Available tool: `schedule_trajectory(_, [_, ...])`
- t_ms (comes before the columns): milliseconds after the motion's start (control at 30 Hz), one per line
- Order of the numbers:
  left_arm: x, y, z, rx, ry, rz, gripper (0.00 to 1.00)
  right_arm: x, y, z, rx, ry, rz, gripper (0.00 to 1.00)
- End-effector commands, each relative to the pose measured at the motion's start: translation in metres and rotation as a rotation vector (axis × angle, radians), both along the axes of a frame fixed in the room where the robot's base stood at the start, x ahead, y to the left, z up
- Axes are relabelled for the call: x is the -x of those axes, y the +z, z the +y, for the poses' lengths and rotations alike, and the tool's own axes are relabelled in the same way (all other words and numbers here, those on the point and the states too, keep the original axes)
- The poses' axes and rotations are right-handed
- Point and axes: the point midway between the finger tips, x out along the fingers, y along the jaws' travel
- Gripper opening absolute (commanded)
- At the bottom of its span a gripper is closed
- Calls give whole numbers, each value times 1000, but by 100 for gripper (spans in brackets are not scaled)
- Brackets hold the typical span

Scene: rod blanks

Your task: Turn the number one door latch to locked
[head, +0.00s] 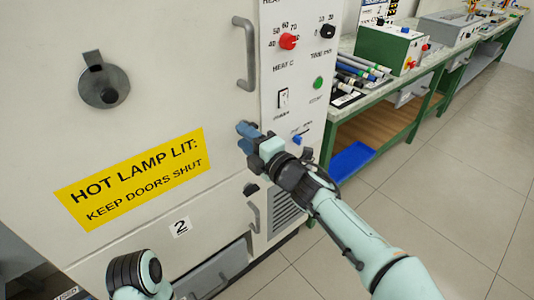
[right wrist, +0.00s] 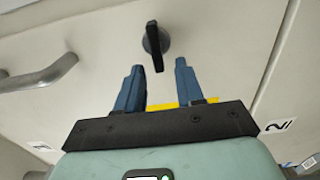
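My right gripper (head: 243,137) is at the door's right edge. In the right wrist view the blue fingers (right wrist: 157,78) are apart, with the lever's tip showing in the gap; I cannot tell whether they touch it. Part of my left arm shows bottom left; its gripper is not visible.
A grey handle (head: 246,55) stands out above my right gripper. A dark latch (head: 250,188) and smaller handle (head: 254,216) are below it, near the label "2" (head: 180,228). The control panel (head: 296,110) is to the right. A green-framed bench (head: 335,112) stands beyond; the floor is clear.

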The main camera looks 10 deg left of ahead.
Motion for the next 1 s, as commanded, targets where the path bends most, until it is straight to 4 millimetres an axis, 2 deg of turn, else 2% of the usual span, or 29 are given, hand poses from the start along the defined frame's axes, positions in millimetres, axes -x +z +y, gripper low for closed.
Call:
schedule_trajectory(200, [8, -6, 1, 1, 3, 26, 0, 27, 0, -36, -1, -3, 0, 37])
schedule_trajectory(500, [2, -1, 0, 0, 1, 7, 0, 63, 1, -82, 0, -2, -1, 37])
schedule_trajectory(700, [-2, 1, 0, -1, 0, -5, 0, 73, 0, -94, 1, -2, -1, 37])
schedule_trajectory(1000, [-2, 1, 0, 0, 0, -7, 0, 74, 0, -95, 1, -1, -2, 37])
